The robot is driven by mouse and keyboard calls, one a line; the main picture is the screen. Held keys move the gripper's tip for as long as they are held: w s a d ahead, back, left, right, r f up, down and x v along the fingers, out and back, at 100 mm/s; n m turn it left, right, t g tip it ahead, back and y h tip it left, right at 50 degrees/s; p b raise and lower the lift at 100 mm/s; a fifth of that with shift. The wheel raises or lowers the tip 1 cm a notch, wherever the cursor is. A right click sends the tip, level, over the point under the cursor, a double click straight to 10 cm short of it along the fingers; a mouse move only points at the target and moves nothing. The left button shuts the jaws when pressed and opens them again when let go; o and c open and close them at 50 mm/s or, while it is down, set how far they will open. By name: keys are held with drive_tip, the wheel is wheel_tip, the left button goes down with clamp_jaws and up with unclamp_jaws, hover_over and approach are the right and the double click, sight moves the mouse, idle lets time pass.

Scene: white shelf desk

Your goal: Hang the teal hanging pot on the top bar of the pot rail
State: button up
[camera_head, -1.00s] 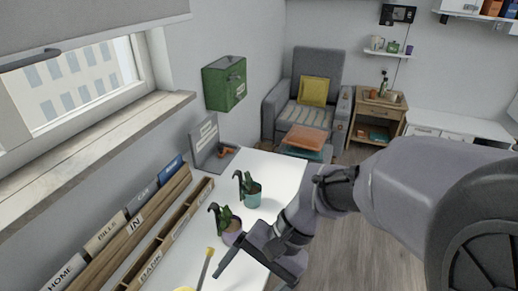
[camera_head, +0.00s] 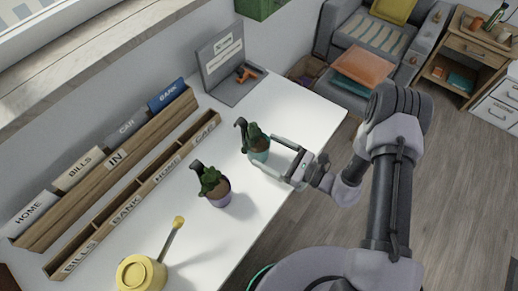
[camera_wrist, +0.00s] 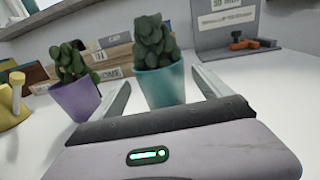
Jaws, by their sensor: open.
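The teal hanging pot (camera_head: 260,155) stands upright on the white desk, with a green plant and a dark hook (camera_head: 240,123) at its rim. My gripper (camera_head: 265,151) is open, low over the desk on the pot's right side, with its fingers reaching toward either side of it. In the wrist view the teal pot (camera_wrist: 162,87) is between the two finger lines, with no clear contact. A purple pot (camera_head: 217,194) with a similar plant and hook stands nearer; it also shows in the wrist view (camera_wrist: 76,99). I see no pot rail in these frames.
A yellow watering can (camera_head: 141,273) stands at the near end of the desk (camera_head: 185,225). A wooden letter sorter (camera_head: 120,215) lines the left side. A grey sign board (camera_head: 222,66) with an orange-handled item (camera_head: 246,75) is at the far end. An armchair (camera_head: 370,40) stands beyond.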

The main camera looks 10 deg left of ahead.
sight(249, 142)
drive_tip(key=shift+x, duration=1.15)
drive_tip(key=b+x, duration=0.2)
drive_tip(key=x, duration=0.3)
drive_tip(key=shift+a+f, duration=0.1)
drive_tip(key=shift+f, duration=0.05)
clamp_jaws()
